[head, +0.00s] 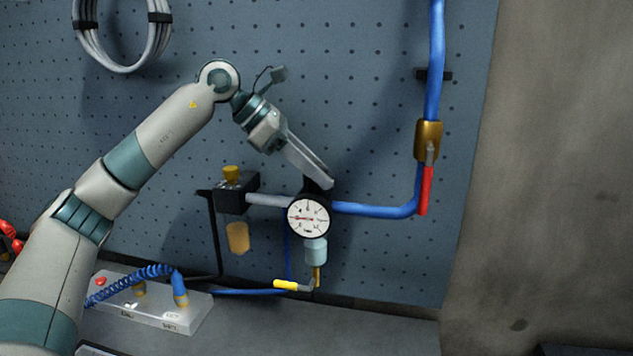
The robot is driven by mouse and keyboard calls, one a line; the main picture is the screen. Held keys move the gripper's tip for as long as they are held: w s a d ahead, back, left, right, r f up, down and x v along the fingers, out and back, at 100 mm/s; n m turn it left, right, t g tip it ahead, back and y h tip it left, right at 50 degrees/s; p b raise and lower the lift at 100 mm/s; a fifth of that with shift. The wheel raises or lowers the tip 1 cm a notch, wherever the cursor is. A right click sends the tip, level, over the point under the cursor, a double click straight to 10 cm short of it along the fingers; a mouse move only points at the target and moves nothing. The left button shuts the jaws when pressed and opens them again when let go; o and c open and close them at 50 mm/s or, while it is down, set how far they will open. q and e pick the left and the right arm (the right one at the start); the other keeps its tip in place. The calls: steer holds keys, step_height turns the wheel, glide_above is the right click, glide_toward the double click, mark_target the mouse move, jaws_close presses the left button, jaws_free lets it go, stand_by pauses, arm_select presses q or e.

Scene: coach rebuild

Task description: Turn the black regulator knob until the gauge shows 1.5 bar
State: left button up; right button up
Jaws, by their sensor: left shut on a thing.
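The round white gauge (309,218) with a black rim sits in the pipe line on the pegboard. Its short red needle lies roughly level; the scale is too small to read. The black regulator knob (316,187) is directly above the gauge and is partly covered by my fingers. My left gripper (322,178) reaches down from the upper left and is shut on the knob. My right gripper is not in view.
A blue pipe (375,210) runs right from the regulator, then up past a brass valve with a red lever (427,190). Below are a yellow-handled drain (286,285) and a grey tray (190,318).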

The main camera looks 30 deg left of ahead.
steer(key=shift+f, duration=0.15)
arm_select(q)
steer(key=o, duration=1)
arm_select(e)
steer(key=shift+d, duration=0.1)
arm_select(q)
steer(key=shift+a+r, duration=0.1)
steer(key=shift+r, duration=0.05)
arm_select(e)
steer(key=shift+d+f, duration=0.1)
arm_select(q)
steer(key=shift+s+a+r+b, duration=0.3)
steer(key=shift+a+r, duration=0.1)
steer(key=shift+r, duration=0.05)
steer(key=b+v, duration=0.2)
steer(key=v, duration=1.3)
steer(key=shift+s+a+r+b, duration=0.15)
steer(key=shift+s+r+b, duration=0.1)
steer(key=shift+s+b, duration=0.05)
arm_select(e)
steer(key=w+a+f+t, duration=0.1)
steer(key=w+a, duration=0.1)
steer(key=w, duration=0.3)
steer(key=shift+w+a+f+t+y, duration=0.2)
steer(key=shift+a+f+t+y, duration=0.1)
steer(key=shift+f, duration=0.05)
